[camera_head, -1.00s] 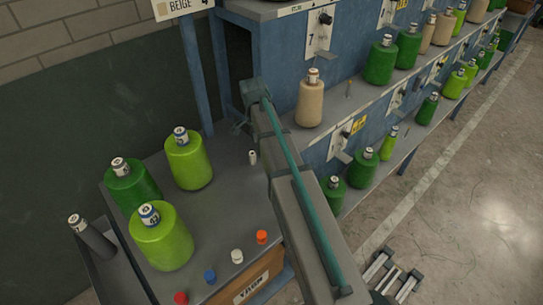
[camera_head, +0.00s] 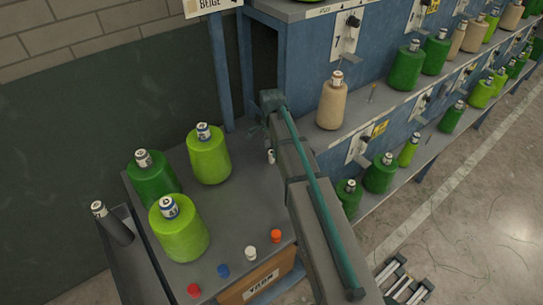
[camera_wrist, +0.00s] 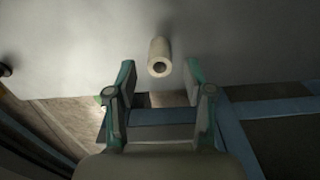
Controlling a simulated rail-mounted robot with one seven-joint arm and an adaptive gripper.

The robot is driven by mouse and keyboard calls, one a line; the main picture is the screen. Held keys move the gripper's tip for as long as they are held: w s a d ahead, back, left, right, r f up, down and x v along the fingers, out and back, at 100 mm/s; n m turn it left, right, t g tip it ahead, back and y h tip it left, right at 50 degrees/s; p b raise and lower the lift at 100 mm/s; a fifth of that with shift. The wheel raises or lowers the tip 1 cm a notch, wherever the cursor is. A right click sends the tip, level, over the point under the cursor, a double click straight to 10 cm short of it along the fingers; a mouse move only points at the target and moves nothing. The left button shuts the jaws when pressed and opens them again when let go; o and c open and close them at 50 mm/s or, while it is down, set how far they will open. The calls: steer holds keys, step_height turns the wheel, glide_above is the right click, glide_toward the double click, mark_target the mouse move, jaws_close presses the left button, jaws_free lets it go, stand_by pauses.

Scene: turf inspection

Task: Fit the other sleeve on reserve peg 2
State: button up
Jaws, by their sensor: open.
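A small white sleeve (camera_head: 270,156) stands or lies on the grey table, beside my arm in the head view. In the wrist view the sleeve (camera_wrist: 159,58) is just beyond my fingertips, centred between them, with its dark hollow end facing me. My gripper (camera_wrist: 160,80) is open and empty, its teal fingers apart and not touching the sleeve. In the head view my gripper (camera_head: 258,128) is partly hidden behind my arm.
Three green cones (camera_head: 208,158) stand on the table (camera_head: 235,220) left of my gripper. Several coloured caps (camera_head: 249,251) line its front edge. A dark tube (camera_head: 113,222) is in the side tray at left. Blue shelves (camera_head: 300,60) with several cones rise behind and right.

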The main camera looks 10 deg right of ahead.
mark_target(271, 157)
steer(key=shift+s+f+p, duration=0.1)
steer(key=shift+f+p, duration=0.45)
steer(key=shift+f, duration=1.35)
steer(key=shift+c, duration=0.3)
steer(key=c, duration=0.9)
steer(key=shift+r, duration=0.2)
